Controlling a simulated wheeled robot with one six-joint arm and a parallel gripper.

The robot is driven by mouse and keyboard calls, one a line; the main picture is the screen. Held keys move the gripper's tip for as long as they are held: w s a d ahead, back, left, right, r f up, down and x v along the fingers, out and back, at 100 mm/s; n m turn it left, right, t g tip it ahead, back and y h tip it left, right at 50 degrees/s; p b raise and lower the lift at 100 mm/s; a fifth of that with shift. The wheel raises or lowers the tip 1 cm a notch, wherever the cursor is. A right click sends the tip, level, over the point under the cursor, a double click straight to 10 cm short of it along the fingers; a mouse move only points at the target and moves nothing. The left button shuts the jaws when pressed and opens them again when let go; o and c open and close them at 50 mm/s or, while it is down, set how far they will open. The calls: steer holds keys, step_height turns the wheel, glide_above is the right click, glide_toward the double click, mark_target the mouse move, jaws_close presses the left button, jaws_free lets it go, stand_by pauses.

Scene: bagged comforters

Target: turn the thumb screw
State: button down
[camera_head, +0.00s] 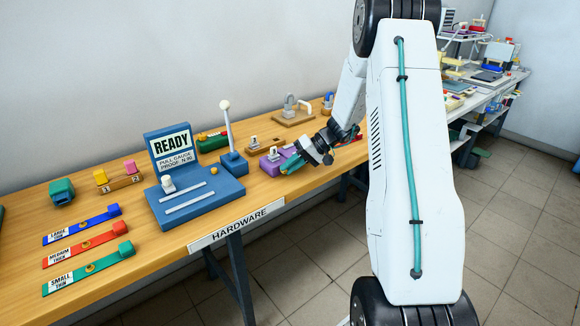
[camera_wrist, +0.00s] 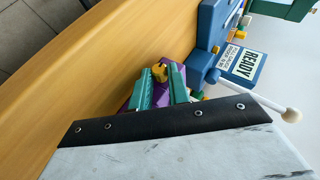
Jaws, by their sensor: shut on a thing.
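The thumb screw (camera_wrist: 159,72) is a small gold knob on a purple block. It shows in the wrist view between the tips of my gripper's two teal fingers. My gripper (camera_wrist: 161,76) is shut on it. In the head view my gripper (camera_head: 290,162) is at the right side of the purple block (camera_head: 268,164), low over the table's front part. The screw itself is hidden there by the fingers. The purple block also shows in the wrist view (camera_wrist: 128,103), partly behind the fingers.
The blue pull gauge (camera_head: 200,205) with a READY sign (camera_head: 171,143) and a white-knobbed lever (camera_head: 229,130) stands left of my gripper. Wooden blocks and a padlock stand behind. Blue, red and green strips (camera_head: 85,243) lie at the left. The HARDWARE table's front edge is close.

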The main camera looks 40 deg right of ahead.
steer(key=shift+d, duration=0.1)
stand_by(0.4)
steer(key=c, duration=1.3)
jaws_free()
